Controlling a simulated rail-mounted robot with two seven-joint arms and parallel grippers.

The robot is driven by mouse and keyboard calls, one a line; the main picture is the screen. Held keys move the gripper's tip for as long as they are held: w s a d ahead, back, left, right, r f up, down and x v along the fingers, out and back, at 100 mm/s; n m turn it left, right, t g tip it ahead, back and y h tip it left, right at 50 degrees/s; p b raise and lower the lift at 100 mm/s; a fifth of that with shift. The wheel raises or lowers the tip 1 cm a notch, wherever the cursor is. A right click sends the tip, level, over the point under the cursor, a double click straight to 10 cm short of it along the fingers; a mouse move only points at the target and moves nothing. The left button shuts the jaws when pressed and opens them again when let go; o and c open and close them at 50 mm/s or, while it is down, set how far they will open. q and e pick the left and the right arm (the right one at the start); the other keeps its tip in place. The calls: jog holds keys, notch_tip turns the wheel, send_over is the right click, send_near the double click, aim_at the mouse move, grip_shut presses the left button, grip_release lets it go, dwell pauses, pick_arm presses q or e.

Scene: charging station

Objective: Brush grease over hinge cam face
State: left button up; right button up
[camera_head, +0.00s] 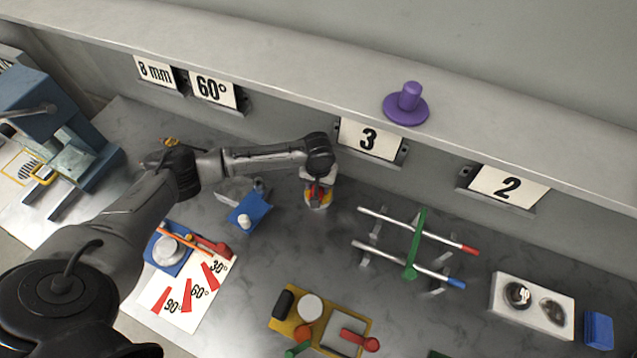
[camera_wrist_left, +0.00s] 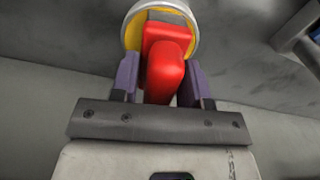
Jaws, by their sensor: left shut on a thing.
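My left gripper (camera_head: 319,184) points down near the back wall, below the "3" card. In the left wrist view its purple fingers (camera_wrist_left: 160,76) are shut on a red handle (camera_wrist_left: 167,62), probably the grease brush. The handle's far end is at a round yellow pot with a pale rim (camera_wrist_left: 131,34). The pot (camera_head: 316,204) stands on the counter; bristles and any grease are hidden. A blue base with a pale disc (camera_head: 168,250) and red lever sits by the angle sheet; it may be the hinge cam, but I cannot tell. My right gripper is out of view.
A blue block with a white peg (camera_head: 249,212) is left of the pot. A rack with rods (camera_head: 415,245) stands right of it. A yellow tray (camera_head: 283,318) holds several parts in front. A blue vise (camera_head: 60,125) is far left. A purple knob (camera_head: 407,104) sits on the ledge.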

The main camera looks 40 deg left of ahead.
pick_arm(q)
jog(key=shift+f, duration=0.1)
dwell(0.8)
jog(key=shift+f+p, duration=0.1)
jog(key=shift+p, duration=0.35)
dwell(0.6)
jog(key=shift+r+p, duration=0.3)
jog(key=shift+p, duration=0.05)
jog(key=shift+s+r+p, duration=0.1)
jog(key=shift+r+p, duration=0.45)
jog(key=shift+p, duration=0.1)
notch_tip(320, 180, up, 6)
jog(key=p, duration=0.7)
jog(key=shift+f, duration=0.15)
dwell(0.3)
